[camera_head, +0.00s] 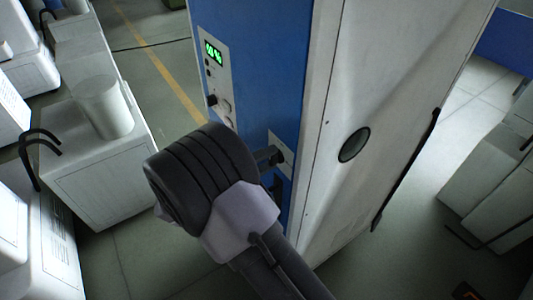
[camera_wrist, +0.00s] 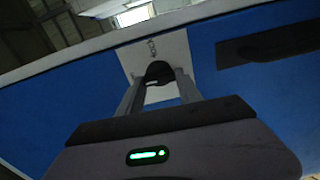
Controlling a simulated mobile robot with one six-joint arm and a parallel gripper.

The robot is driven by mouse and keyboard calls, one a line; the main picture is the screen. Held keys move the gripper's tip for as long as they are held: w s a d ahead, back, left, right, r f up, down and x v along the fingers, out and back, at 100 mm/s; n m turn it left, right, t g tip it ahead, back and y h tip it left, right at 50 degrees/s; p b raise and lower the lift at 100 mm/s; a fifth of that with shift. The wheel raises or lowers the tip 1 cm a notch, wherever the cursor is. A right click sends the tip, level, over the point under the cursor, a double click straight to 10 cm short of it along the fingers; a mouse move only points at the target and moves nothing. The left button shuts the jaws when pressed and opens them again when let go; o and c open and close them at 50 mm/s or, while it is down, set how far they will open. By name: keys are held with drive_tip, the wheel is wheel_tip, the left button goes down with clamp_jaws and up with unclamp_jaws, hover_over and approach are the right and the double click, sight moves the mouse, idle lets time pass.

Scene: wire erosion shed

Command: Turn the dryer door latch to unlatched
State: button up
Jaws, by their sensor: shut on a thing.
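The dryer is a tall cabinet with a blue front (camera_head: 265,85) and a white side (camera_head: 385,70). Its blue front also fills much of the wrist view (camera_wrist: 60,100). The door latch is a dark knob (camera_wrist: 160,72) on a light plate (camera_wrist: 136,54); the plate also shows in the head view (camera_head: 286,152). My gripper (camera_wrist: 158,85) has one finger on each side of the knob and is shut on it. In the head view my gripper (camera_head: 275,156) reaches the plate, and the knob is mostly hidden there. The latch's exact angle is hard to tell.
A control panel (camera_head: 215,80) with a green display is above the latch. A dark handle or recess (camera_wrist: 270,45) is beside the plate. White cabinets (camera_head: 90,165) stand at left, and more (camera_head: 490,190) at right. Grey floor (camera_head: 150,75) with a yellow line lies behind.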

drive_tip(key=shift+n, duration=0.4)
drive_tip(key=o, duration=1.4)
drive_tip(key=p+v, duration=0.1)
drive_tip(key=v, duration=1.6)
drive_tip(key=shift+s+a+p, duration=0.15)
drive_tip(key=shift+s+p, duration=0.05)
drive_tip(key=shift+p, duration=0.1)
